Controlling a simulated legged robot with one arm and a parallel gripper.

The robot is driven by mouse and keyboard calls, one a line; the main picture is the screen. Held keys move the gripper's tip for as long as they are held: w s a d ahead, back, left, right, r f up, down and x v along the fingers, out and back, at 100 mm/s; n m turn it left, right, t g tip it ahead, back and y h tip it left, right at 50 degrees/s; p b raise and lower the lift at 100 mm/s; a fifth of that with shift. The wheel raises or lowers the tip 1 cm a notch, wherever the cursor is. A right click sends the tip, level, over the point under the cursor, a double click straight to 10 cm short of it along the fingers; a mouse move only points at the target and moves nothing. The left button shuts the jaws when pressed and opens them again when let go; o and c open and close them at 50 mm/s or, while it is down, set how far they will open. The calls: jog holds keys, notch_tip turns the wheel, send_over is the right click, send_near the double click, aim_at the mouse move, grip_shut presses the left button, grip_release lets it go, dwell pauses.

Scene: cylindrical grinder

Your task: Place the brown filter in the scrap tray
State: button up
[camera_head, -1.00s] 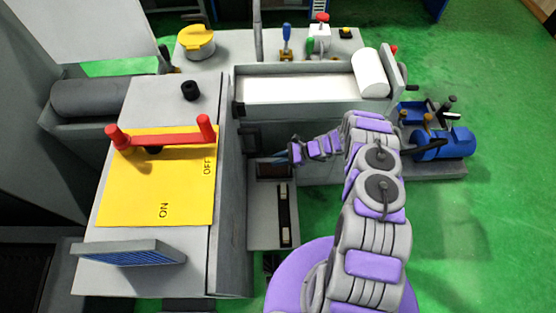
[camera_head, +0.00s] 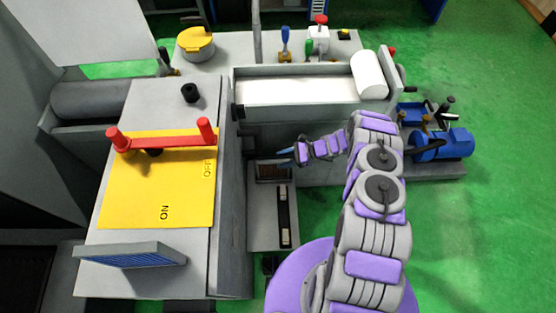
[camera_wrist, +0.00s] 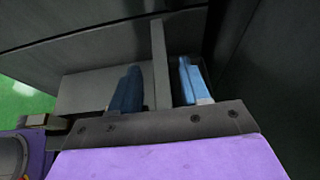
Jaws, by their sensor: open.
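A grey upright bar (camera_wrist: 160,62) stands between the fingers there. The brown filter cannot be made out in the wrist view. I cannot tell for certain which container is the scrap tray.
A long grey trough (camera_head: 300,88) with a white bed lies behind the gripper, with a white roll (camera_head: 369,75) at its right. A yellow panel with a red handle (camera_head: 165,141) and a blue-faced grille (camera_head: 130,254) are at left.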

jog(key=p+v, duration=0.2)
jog(key=v, duration=0.7)
jog(key=s+a+r+n+g+h, duration=0.1)
jog(key=s+a+r+n+h, duration=0.15)
jog(key=r, duration=0.75)
jog(key=s+a+r+n+g+h, duration=0.15)
jog(key=s+r+n, duration=0.25)
jog(key=r, duration=0.7)
jog(key=s+a+r+n+g+h, duration=0.1)
jog(key=s+a+r+n, duration=0.15)
jog(key=r, duration=0.75)
jog(key=s+d+r+n+h, duration=0.2)
jog(key=s+r+n+h, duration=0.25)
jog(key=s+r, duration=0.8)
jog(key=s+d+r+n+t+h, duration=0.1)
jog(key=s+d+n+h, duration=0.2)
jog(key=s, duration=1.3)
jog(key=shift+s+d+n+t, duration=0.35)
jog(key=shift+d+n, duration=0.3)
jog(key=shift+d, duration=0.55)
jog(key=shift+r, duration=0.15)
